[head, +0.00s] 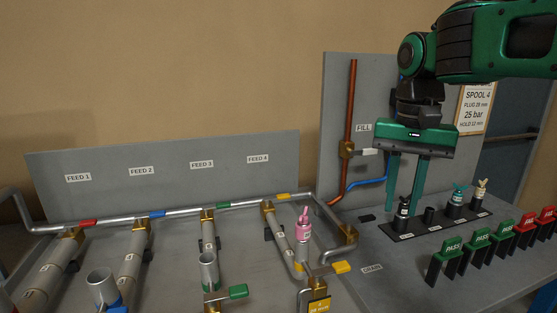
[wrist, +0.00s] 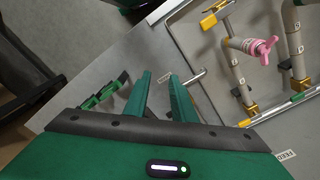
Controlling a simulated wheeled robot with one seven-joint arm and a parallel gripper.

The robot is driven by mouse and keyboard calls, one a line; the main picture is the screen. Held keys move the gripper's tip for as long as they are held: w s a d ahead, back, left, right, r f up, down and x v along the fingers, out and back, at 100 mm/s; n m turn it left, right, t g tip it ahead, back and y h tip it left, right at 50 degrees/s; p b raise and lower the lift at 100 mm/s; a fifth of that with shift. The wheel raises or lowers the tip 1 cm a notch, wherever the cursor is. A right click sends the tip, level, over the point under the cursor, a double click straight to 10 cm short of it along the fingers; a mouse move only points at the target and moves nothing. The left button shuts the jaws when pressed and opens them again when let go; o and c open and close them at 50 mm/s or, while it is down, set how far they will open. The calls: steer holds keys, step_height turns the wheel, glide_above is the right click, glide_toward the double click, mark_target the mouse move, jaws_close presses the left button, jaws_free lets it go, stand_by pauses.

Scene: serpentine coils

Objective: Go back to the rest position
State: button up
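My gripper (head: 404,195) hangs at the right in the head view, fingers down, in front of the grey panel with the FILL label (head: 363,128). Its two green fingers stand apart with nothing between them. They also show apart and empty in the wrist view (wrist: 160,80). A pink plug (head: 303,222) sits upright on a pipe end below FEED 4, left of my gripper. It also shows in the wrist view (wrist: 262,48).
Green PASS tags (head: 447,250) and red FAIL tags (head: 524,222) stand in front. A copper pipe (head: 350,110) rises behind. Pipe coils with yellow, green, blue and red bands fill the left.

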steer(key=s+d+f+m, duration=0.1)
steer(key=s+d+f, duration=1.6)
steer(key=s+f, duration=0.1)
steer(key=shift+s, duration=0.7)
steer(key=shift+r, duration=0.1)
steer(key=shift+w+f, duration=0.25)
steer(key=shift+w, duration=0.4)
steer(key=shift+o, duration=1.1)
